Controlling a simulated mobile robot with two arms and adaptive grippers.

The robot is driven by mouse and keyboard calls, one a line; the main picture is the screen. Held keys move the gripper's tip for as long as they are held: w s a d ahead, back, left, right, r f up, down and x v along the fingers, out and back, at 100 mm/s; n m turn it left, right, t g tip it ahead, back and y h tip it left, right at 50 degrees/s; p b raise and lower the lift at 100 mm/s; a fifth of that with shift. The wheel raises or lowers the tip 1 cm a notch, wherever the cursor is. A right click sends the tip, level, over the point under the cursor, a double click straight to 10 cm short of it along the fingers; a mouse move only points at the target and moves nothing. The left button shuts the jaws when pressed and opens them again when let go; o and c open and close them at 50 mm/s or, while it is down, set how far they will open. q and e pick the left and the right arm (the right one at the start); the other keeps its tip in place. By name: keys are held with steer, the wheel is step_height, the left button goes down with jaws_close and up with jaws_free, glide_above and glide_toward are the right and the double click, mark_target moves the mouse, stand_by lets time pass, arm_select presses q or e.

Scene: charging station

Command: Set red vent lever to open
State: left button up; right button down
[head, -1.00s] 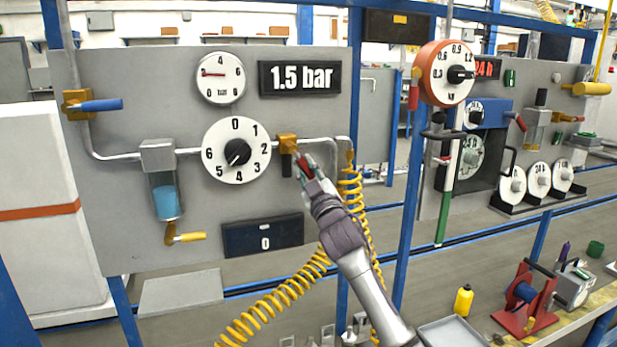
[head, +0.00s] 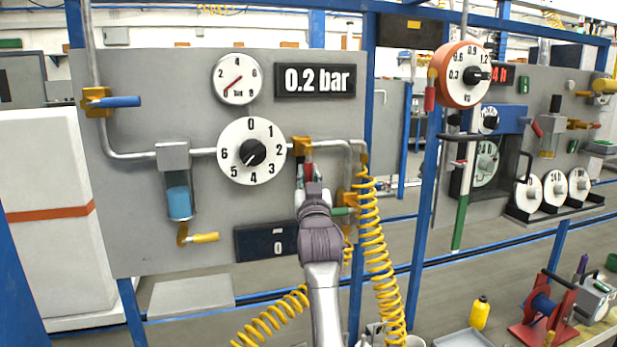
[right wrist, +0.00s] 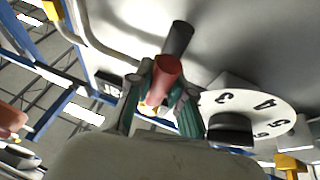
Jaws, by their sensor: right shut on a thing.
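The red vent lever (head: 308,169) is below a gold valve body (head: 301,146) on the pipe, right of the large white dial (head: 251,151). My right gripper (head: 309,182) reaches up from below and is shut on the lever. In the right wrist view, the red lever (right wrist: 166,72) sits between the fingers of my gripper (right wrist: 160,100), with a black cylinder (right wrist: 179,38) behind it. The digital display (head: 315,80) reads 0.2 bar, and the round gauge (head: 237,79) needle points down-left near 0. The fingers partly hide the lever. My left gripper is not in view.
A blue lever (head: 120,102) sits upper left and a yellow-handled drain (head: 203,238) lower left on the grey panel (head: 130,180). A green-handled valve (head: 344,211) and yellow coiled hoses (head: 375,240) are close right of my arm. A blue post (head: 425,200) stands further right.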

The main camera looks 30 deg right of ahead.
stand_by(0.3)
steer(key=c, duration=1)
jaws_free()
steer(key=shift+c, duration=0.2)
steer(key=v, duration=1.2)
steer(key=shift+a, duration=0.1)
